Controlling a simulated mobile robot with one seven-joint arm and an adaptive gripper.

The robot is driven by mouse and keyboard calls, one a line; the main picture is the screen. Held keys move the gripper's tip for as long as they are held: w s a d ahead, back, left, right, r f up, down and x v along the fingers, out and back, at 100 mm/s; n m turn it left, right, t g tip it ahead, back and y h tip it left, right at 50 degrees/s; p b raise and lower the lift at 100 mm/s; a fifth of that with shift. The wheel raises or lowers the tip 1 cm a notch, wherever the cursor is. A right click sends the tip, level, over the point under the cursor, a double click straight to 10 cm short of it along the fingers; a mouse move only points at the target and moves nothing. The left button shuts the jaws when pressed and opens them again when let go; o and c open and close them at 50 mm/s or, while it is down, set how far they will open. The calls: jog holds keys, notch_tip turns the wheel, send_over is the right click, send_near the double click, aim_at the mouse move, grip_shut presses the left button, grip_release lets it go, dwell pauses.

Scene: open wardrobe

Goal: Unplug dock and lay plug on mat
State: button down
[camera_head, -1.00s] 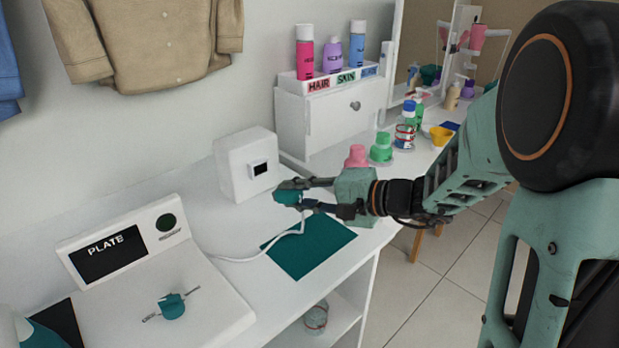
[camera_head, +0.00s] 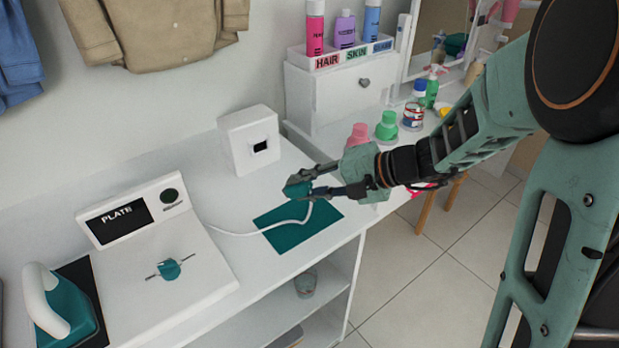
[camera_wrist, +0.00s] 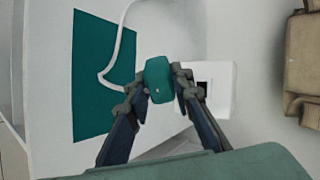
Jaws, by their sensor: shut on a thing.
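My gripper (camera_head: 312,182) is shut on the teal plug (camera_head: 294,188), which has a white cord (camera_head: 262,231) trailing from it. The wrist view also shows the plug (camera_wrist: 158,78) between my two fingers. The plug is apart from the white dock box (camera_head: 249,141), whose dark socket faces the front; the dock (camera_wrist: 222,92) is partly hidden behind a finger in the wrist view. The teal mat (camera_head: 285,238) lies flat on the white counter, below and in front of the plug. The cord crosses over the mat. The plug appears held above the counter near the mat's back edge.
A white panel (camera_head: 205,262) marked PLATE with a teal knob is at left, beside a teal iron (camera_head: 62,308). A white drawer unit (camera_head: 335,97) with bottles stands behind right. Pink and green bottles (camera_head: 386,127) stand near my arm. The counter's front edge is close to the mat.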

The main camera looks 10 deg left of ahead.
jog(key=shift+f+b, duration=1.45)
jog(key=shift+f, duration=1.7)
jog(key=c, duration=1.3)
grip_release()
jog(key=d+r+p, duration=0.3)
jog(key=r, duration=0.4)
jog(key=shift+s+d+p, duration=0.15)
jog(key=shift+s+p, duration=0.2)
jog(key=shift+d, duration=0.1)
